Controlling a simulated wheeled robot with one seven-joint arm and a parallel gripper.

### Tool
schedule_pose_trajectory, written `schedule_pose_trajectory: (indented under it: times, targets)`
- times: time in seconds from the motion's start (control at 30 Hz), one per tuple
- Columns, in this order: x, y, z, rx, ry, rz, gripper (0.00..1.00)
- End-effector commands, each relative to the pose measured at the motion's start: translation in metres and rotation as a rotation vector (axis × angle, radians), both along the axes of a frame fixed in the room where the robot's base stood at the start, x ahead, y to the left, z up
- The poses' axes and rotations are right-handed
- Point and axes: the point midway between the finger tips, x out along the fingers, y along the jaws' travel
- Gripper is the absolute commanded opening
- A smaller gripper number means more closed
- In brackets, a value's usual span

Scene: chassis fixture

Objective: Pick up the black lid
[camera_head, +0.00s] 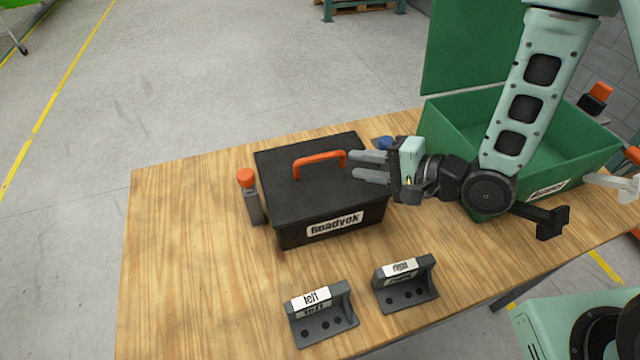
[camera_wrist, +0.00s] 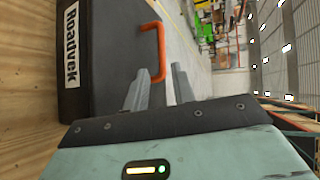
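In the wrist view, the gripper (camera_wrist: 160,85) is open below the orange handle (camera_wrist: 152,48), and the lid (camera_wrist: 112,55) fills the left-middle. The handle does not appear to be between the fingers.
An orange-topped clamp (camera_head: 250,197) stands at the box's left side. Two dark brackets, marked "left" (camera_head: 325,317) and "right" (camera_head: 408,287), sit in front. A green bin (camera_head: 572,157) stands at the right. The wooden table (camera_head: 180,240) is clear at the left.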

Motion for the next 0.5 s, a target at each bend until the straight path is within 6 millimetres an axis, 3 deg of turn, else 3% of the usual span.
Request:
schedule_pose_trajectory:
  times: [0.2,0.5]
  targets:
    - [0.017,0.028,-0.011,0.001,-0.001,0.002,0.26]
    - [0.030,0.046,-0.016,0.000,0.002,0.001,0.26]
